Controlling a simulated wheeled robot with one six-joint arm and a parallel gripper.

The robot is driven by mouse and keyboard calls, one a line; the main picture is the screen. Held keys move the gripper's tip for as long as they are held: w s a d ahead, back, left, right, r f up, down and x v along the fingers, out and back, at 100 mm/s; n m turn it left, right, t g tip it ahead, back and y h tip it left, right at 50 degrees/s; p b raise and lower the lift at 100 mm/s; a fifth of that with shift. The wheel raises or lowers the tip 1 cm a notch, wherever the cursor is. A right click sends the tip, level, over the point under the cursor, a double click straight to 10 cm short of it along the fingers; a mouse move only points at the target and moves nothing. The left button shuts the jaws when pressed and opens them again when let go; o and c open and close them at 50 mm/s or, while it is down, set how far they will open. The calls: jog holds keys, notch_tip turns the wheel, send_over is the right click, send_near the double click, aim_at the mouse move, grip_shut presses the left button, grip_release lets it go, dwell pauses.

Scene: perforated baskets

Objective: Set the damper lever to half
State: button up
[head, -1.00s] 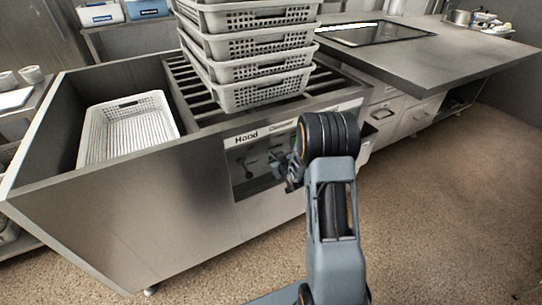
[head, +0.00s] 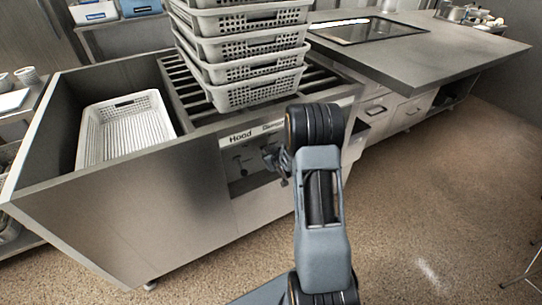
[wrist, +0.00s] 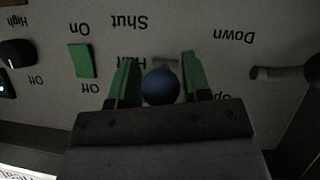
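The control panel (head: 237,165) is on the cabinet front under the word "Hood". My gripper (head: 272,160) is up against it, partly hidden by my arm. In the wrist view the panel appears upside down. A lever with a round blue knob (wrist: 160,87) and a short grey shaft sits between the green fingers of my gripper (wrist: 157,75). The fingers stand apart, one on each side of the knob; a thin gap shows on the right, and contact on the left is unclear. "Shut" is readable beyond the knob; the "Half" label is partly hidden by knob and fingers.
A second lever (wrist: 285,72) with a dark knob sits at the right, by "Down" and "Up". A green switch (wrist: 83,61) and a black dial (wrist: 17,53) are at the left. Stacked baskets (head: 250,70) stand on the cabinet above.

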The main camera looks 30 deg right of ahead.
jog(key=shift+o, duration=0.5)
jog(key=shift+s+a, duration=0.1)
jog(key=d+p+v, duration=0.1)
jog(key=p+v, duration=0.1)
jog(key=v, duration=1.1)
jog(key=shift+s+a+r, duration=0.15)
jog(key=shift+s+a, duration=0.15)
jog(key=shift+a, duration=0.2)
